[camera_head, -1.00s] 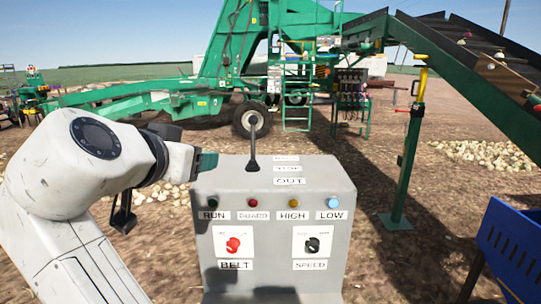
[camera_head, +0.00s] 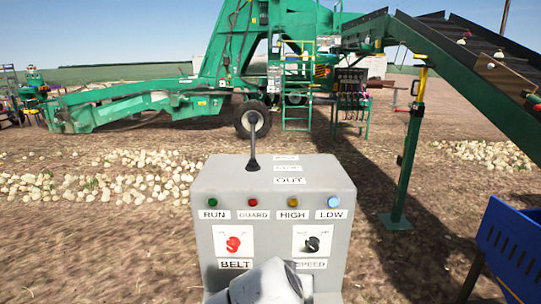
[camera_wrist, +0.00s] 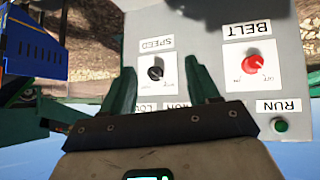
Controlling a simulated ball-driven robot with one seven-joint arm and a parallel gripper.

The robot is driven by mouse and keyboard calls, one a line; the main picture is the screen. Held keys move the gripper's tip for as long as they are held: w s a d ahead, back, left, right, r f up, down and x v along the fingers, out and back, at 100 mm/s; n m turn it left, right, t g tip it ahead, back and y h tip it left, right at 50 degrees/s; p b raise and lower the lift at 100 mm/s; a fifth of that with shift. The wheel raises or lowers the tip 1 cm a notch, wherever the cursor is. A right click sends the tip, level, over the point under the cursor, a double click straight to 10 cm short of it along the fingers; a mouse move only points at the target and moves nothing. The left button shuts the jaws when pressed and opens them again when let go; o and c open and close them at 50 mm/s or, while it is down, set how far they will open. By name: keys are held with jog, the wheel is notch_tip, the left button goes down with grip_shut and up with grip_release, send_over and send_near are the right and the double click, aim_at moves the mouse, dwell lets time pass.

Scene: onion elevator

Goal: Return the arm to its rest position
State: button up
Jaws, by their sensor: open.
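My gripper (camera_wrist: 162,84) shows in the wrist view with its two green fingers spread apart and nothing between them. The grey control box (camera_head: 272,195) stands beyond the fingers, upside down in that view. In the head view a white part of my arm is low at the bottom centre, covering the lower front of the box between the BELT and SPEED labels. My fingers cannot be made out there. The red belt knob (camera_head: 233,244) and black speed knob (camera_head: 312,243) are uncovered. A black lever (camera_head: 253,150) stands upright on top of the box.
A blue bin (camera_head: 512,245) is close at the right. A green conveyor (camera_head: 465,80) slopes down to the right on a green post (camera_head: 406,165). Pale onions (camera_head: 90,185) lie on the ground at left.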

jog(key=s+d+f+g, duration=0.3)
jog(key=s+d+f, duration=0.6)
jog(key=d+f, duration=0.3)
jog(key=s+d+f+g, duration=0.1)
jog(key=s+d+f, duration=0.2)
jog(key=s, duration=0.6)
jog(key=s+d+f+g+y, duration=0.1)
jog(key=s+d+f, duration=0.3)
jog(key=s, duration=0.5)
jog(key=s+d+f+n+g+y, duration=0.1)
jog(key=s+d+f, duration=0.3)
jog(key=s, duration=0.5)
jog(key=shift+s+f+g, duration=0.25)
jog(key=shift+s+g, duration=0.05)
jog(key=shift+g, duration=0.5)
